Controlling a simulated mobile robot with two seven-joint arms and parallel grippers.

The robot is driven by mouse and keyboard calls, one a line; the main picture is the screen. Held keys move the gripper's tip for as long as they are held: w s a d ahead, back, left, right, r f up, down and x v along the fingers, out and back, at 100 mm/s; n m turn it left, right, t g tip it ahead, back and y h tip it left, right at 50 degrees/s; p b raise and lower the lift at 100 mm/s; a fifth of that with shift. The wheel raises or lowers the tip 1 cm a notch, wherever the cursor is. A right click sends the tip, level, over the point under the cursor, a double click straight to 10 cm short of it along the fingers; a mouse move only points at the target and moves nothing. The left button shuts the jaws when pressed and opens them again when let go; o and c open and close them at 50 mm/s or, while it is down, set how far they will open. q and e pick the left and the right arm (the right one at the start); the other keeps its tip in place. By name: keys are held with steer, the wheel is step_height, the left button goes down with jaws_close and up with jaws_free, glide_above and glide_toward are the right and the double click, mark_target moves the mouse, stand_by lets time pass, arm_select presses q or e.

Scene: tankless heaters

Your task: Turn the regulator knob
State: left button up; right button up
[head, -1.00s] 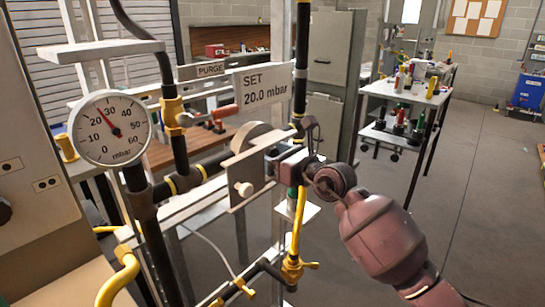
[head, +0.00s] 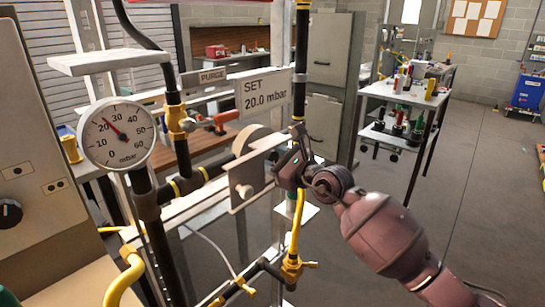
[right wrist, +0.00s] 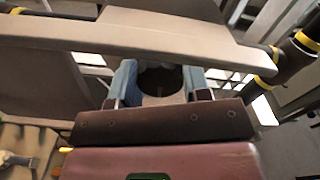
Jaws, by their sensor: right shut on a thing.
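The regulator's pale round body (head: 256,140) shows partly behind a beige metal plate (head: 262,178) on the pipe frame. My right gripper (head: 279,166) is at the plate's right edge, its jaws turned at a slant. In the right wrist view, its two bluish fingers (right wrist: 160,84) are shut on a dark round knob (right wrist: 162,82), partly hidden by the gripper. The head view does not show the knob clearly. The round gauge (head: 117,137) reads between 20 and 30 mbar. A sign (head: 264,92) says SET 20.0 mbar. My left gripper is out of view.
Black pipes with yellow fittings (head: 292,266) run close around the gripper. A pale bar (right wrist: 150,42) crosses near the fingers in the right wrist view. The floor at right is open, before a trolley (head: 398,95).

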steer(key=shift+n, duration=0.9)
steer(key=o, duration=0.9)
